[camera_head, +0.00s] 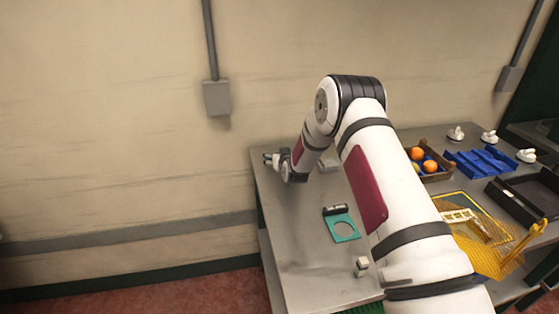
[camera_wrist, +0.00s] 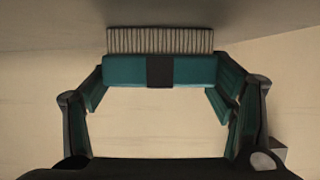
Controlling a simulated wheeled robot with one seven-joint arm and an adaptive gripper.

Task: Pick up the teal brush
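The teal brush (camera_wrist: 125,71) shows in the wrist view, a teal bar with a dark middle band and a row of pale bristles on its upper side in the picture. My gripper (camera_wrist: 160,90) has its two fingers wide apart, one at each end of the brush, with the bar across the fingertips. Whether the fingers press on its ends cannot be told. In the head view my gripper (camera_head: 270,158) is over the back left of the grey table (camera_head: 300,270), pointing left. The brush is too small there to make out clearly.
A teal plate with a round opening (camera_head: 334,236) lies on the table, with a small white object (camera_head: 362,266) in front. The wall stands behind.

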